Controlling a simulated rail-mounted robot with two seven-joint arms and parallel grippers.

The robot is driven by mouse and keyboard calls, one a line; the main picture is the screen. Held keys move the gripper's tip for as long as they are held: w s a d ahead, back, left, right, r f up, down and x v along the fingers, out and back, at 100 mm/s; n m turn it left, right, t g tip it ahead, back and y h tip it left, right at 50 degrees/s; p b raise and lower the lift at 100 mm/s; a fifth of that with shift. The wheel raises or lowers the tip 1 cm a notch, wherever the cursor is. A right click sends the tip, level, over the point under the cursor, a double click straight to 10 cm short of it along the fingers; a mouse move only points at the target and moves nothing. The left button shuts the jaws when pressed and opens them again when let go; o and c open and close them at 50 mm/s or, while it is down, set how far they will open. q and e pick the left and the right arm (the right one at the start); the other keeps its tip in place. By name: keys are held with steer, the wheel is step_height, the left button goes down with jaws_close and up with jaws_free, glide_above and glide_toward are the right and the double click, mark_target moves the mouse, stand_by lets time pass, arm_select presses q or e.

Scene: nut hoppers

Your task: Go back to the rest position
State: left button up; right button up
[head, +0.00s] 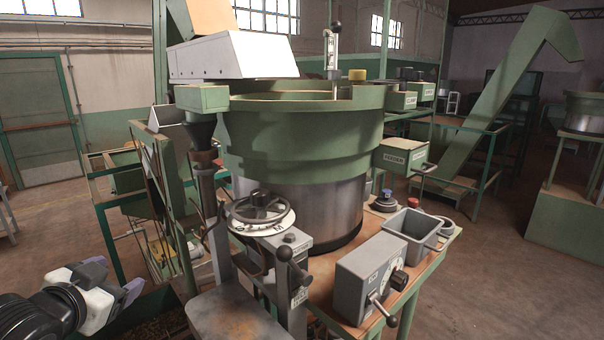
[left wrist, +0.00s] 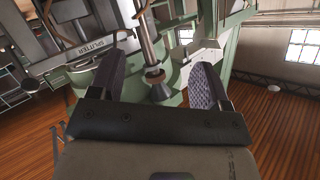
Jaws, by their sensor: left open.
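My left gripper (head: 118,284) is at the lower left of the head view, left of the machine and apart from it. In the left wrist view its two dark padded fingers (left wrist: 156,88) stand wide apart with nothing between them. Past the fingers, the machine's green frame and a dark funnel on a post (left wrist: 154,76) show. My right gripper is in neither view.
A large green and steel bowl hopper (head: 290,150) fills the middle. A handwheel (head: 259,208), a grey control box (head: 368,278) and a grey open bin (head: 413,232) sit around its front. A green frame (head: 100,215) stands behind my left gripper.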

arm_select(q)
steer(key=s+d+f+n+g+y, duration=0.15)
steer(key=s+f, duration=0.25)
steer(key=f, duration=0.4)
steer(key=s+d+f+n+y, duration=0.1)
steer(key=s+d+f, duration=0.3)
steer(key=f, duration=0.5)
steer(key=s+d+f+g+h, duration=0.3)
steer(key=s+f+g, duration=0.6)
steer(key=s+f, duration=1.8)
step_height(320, 180, up, 22)
steer(key=d+p, duration=0.1)
steer(key=p, duration=2)
steer(key=shift+s+n+y, duration=0.2)
steer(key=shift+n+y, duration=0.15)
steer(key=shift+n, duration=0.1)
steer(key=shift+f, duration=0.1)
